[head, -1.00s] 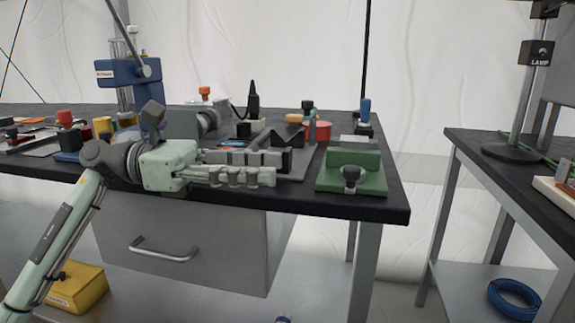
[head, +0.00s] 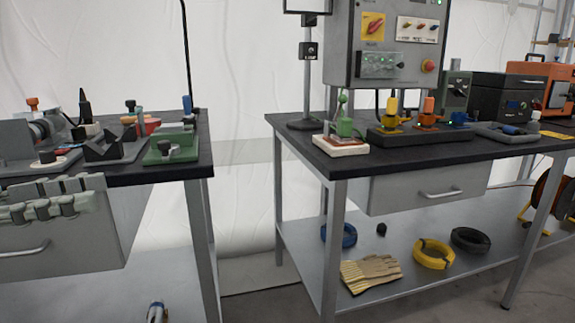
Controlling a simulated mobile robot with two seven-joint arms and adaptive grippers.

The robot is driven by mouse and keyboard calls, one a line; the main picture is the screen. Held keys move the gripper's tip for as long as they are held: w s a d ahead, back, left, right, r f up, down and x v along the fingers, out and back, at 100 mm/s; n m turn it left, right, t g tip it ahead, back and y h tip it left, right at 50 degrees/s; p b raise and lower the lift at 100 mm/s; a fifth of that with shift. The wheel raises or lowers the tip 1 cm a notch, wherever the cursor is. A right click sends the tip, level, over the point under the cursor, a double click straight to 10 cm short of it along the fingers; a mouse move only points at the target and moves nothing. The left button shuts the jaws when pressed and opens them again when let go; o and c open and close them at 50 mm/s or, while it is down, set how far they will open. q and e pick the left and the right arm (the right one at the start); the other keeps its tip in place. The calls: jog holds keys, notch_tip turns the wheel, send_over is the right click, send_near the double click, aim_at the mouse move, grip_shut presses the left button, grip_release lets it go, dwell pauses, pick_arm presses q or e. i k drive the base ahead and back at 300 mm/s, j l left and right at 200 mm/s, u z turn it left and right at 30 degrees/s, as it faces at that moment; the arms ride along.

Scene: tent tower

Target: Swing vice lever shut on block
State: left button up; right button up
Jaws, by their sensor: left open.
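A green vice (head: 172,145) with a dark grey knob at its front sits at the right end of the left bench. A pale grey piece shows at its back, but I cannot tell whether it is a separate block. On the right bench, a small device with a green upright handle (head: 344,127) stands on a white base (head: 340,147). I cannot tell which of these is the task's vice. My right gripper is out of view.
The left bench (head: 185,172) also holds a dark V-shaped block (head: 108,145) and several small tools. A gap separates it from the right bench (head: 300,140), which carries a control panel (head: 385,45), yellow and orange fixtures, and boxes. Gloves (head: 370,273) and coils lie on its lower shelf.

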aim_at(168, 150)
jog(key=k+l, duration=0.65)
jog(key=k, duration=0.1)
